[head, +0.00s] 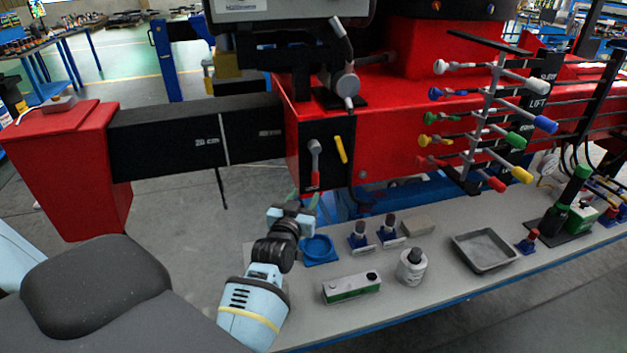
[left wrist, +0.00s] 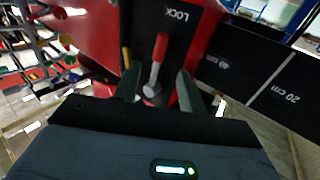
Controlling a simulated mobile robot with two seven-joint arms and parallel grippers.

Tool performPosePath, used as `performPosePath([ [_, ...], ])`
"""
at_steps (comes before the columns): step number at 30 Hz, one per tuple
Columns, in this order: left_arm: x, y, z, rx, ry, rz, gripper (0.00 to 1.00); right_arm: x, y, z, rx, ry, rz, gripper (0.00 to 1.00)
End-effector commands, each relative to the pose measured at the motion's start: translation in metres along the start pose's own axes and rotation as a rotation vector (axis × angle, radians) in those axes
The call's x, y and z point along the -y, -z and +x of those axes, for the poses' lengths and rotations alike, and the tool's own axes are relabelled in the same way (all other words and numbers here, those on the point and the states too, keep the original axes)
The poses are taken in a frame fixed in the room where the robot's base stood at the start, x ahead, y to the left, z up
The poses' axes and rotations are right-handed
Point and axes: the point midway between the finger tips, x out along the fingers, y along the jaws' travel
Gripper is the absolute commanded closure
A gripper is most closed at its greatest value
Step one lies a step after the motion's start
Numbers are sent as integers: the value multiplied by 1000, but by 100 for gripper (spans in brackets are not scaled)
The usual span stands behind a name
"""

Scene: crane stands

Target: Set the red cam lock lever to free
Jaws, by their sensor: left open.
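The cam lock lever has a grey pivot and a red handle (head: 315,179) on a black plate (head: 329,170) at the front of the red crane body. Its handle hangs down. In the left wrist view the picture is turned over, and the red handle (left wrist: 161,47) points toward the word LOCK. My left gripper (head: 304,199) is open just below and in front of the lever. In the left wrist view its two green fingers (left wrist: 157,82) stand apart, with the lever seen between them. I cannot tell whether they touch it. My right gripper is not in view.
A yellow bar (head: 340,149) sits beside the lever on the plate. Coloured control levers (head: 480,120) stand at the right. A black beam (head: 170,140) runs left.

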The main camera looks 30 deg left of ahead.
Motion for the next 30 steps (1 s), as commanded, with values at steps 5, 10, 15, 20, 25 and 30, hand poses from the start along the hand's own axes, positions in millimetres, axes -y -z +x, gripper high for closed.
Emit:
performPosePath([
  [5,0,1,20,-1,0,-1,59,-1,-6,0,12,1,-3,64],
  [10,0,0,44,0,0,1,59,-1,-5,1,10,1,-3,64],
  [15,0,0,63,1,0,2,59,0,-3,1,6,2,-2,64],
  [20,0,0,73,0,0,1,59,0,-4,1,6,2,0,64],
  [25,0,1,75,-1,0,1,59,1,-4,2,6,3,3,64],
  [30,0,1,75,-1,0,1,60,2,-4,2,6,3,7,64],
])
